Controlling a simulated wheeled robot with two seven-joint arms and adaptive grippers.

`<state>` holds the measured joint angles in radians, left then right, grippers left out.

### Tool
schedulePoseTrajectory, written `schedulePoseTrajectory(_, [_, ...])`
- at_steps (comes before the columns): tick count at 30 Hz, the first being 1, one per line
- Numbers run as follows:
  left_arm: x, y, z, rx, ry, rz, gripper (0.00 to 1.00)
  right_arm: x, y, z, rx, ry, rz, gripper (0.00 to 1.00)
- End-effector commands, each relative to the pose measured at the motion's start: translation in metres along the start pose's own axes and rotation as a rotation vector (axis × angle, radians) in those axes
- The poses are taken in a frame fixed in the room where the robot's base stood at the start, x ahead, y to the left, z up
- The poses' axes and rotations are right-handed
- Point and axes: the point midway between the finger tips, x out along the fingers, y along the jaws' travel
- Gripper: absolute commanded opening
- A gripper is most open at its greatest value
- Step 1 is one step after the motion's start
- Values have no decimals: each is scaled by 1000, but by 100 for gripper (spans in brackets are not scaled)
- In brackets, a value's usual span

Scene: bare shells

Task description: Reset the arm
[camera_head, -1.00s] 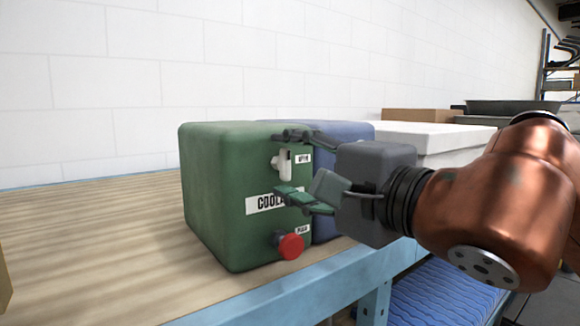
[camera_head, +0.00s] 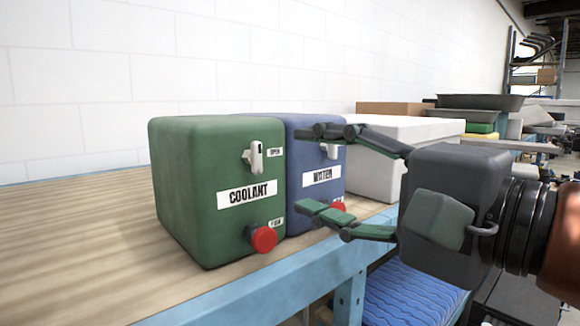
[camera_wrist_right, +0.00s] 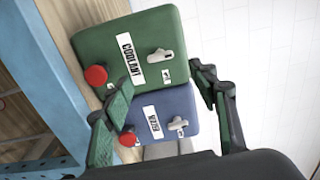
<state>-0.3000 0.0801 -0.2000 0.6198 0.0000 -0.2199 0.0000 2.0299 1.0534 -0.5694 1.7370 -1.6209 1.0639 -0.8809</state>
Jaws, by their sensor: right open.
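My right gripper (camera_head: 318,170) is open and empty, its fingers spread in front of the blue container (camera_head: 322,200) labelled WATER. It hides part of that container's front, and I cannot tell whether it touches it. A green container (camera_head: 185,190) labelled COOLANT stands to the left, with a white lever and a red knob on its front. In the right wrist view, the spread fingers (camera_wrist_right: 160,95) frame the blue container (camera_wrist_right: 165,105), with the green container (camera_wrist_right: 120,50) above it in the picture. My left gripper is not in view.
The containers stand on a wooden bench top (camera_head: 90,240) with a blue front edge (camera_head: 270,288). A white box (camera_head: 385,155) stands to the right behind my gripper. The bench to the left is clear. A white block wall (camera_head: 230,60) rises behind.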

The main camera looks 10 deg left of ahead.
Motion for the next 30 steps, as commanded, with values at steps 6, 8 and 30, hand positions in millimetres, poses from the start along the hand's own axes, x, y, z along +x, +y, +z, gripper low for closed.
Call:
schedulePoseTrajectory(6, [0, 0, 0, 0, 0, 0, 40, -13, 1, 0, -2, 1, 1, 54])
schedulePoseTrajectory(8, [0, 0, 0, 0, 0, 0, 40, -13, 1, 0, -2, 1, 1, 54])
schedulePoseTrajectory(30, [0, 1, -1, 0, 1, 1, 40, 31, 106, 28, 817, -594, 40, 54])
